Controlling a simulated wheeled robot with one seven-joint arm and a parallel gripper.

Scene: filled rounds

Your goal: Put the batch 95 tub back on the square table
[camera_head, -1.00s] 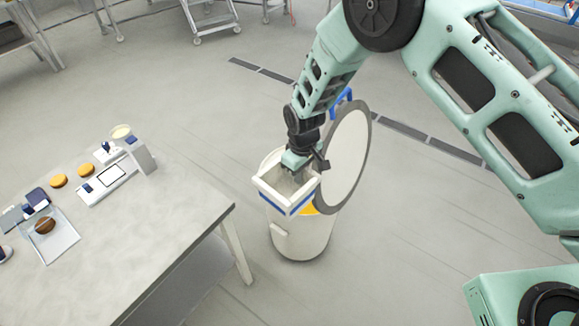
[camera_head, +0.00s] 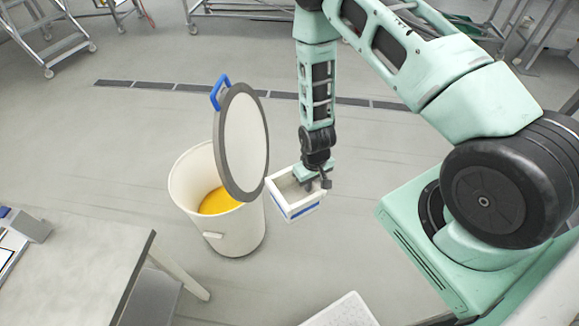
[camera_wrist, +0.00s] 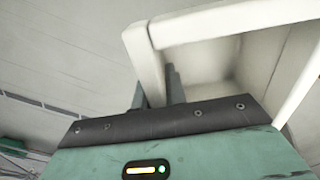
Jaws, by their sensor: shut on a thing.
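A white square tub with a blue stripe (camera_head: 300,211) hangs from my gripper (camera_head: 314,184), which is shut on the tub's wall. No batch number is readable on it. The tub is in the air to the right of a white bin and is tilted in the picture. In the wrist view the tub's inside (camera_wrist: 207,70) looks empty, and a finger lies against its wall. A grey-topped table (camera_head: 85,255) stands at the lower left. A pale surface (camera_head: 345,312) shows at the bottom edge; I cannot tell which of these is the square table.
The white bin (camera_head: 235,232) stands open with yellow-orange contents (camera_head: 220,201). Its round grey-rimmed lid (camera_head: 243,140) stands upright on its right side. A small device (camera_head: 28,225) sits on the table's left. The floor between is clear.

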